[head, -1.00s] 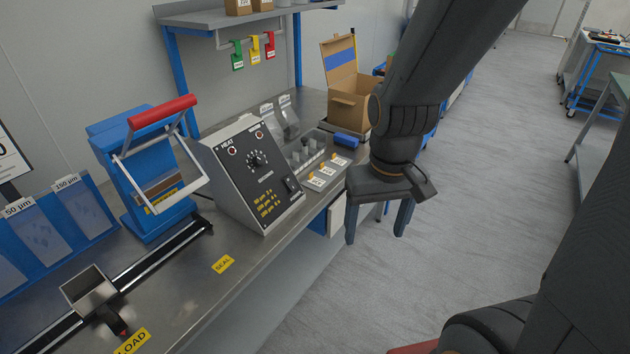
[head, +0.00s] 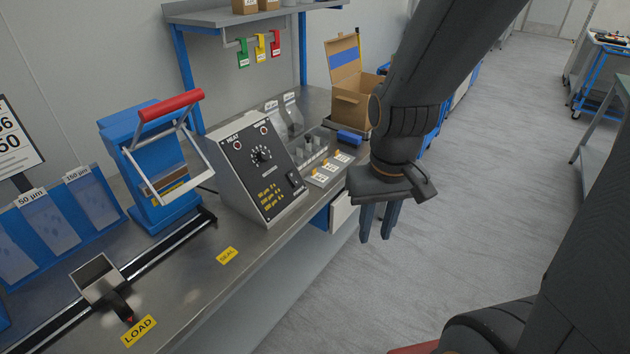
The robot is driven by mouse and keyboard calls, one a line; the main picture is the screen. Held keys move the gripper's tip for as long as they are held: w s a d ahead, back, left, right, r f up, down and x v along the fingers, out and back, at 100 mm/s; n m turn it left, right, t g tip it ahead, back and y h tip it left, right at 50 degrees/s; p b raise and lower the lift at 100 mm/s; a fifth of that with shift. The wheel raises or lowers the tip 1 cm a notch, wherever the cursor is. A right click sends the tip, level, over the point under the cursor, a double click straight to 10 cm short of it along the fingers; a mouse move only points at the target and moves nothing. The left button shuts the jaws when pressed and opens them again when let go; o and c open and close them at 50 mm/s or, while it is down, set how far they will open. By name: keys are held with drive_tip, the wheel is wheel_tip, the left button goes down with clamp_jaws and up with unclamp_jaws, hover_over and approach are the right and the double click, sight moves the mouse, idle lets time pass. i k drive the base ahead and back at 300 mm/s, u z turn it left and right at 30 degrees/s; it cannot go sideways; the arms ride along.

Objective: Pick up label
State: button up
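Several things could be the label. A green tag (head: 242,54), a yellow tag (head: 260,47) and a red tag (head: 276,46), each with a white patch, hang from a rail under the shelf. Small white cards (head: 331,168) with orange tops lie on the bench beside the heat control box. My gripper (head: 376,238) points down, to the right of the bench's front edge and the cards. Its two fingers are apart with a narrow gap, and I see nothing between them.
The heat control box (head: 263,172) and a blue sealer (head: 158,160) with a red handle stand on the bench (head: 200,280). An open cardboard box (head: 352,104) stands at the far end. The floor (head: 470,190) right of my gripper is clear.

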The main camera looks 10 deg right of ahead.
sight(319, 177)
drive_tip(key=k, duration=1.25)
drive_tip(key=z, duration=0.6)
drive_tip(key=i, duration=1.15)
drive_tip(key=u, duration=0.75)
drive_tip(key=i, duration=0.55)
drive_tip(key=u, duration=0.7)
drive_tip(key=i, duration=0.5)
drive_tip(key=z, duration=0.05)
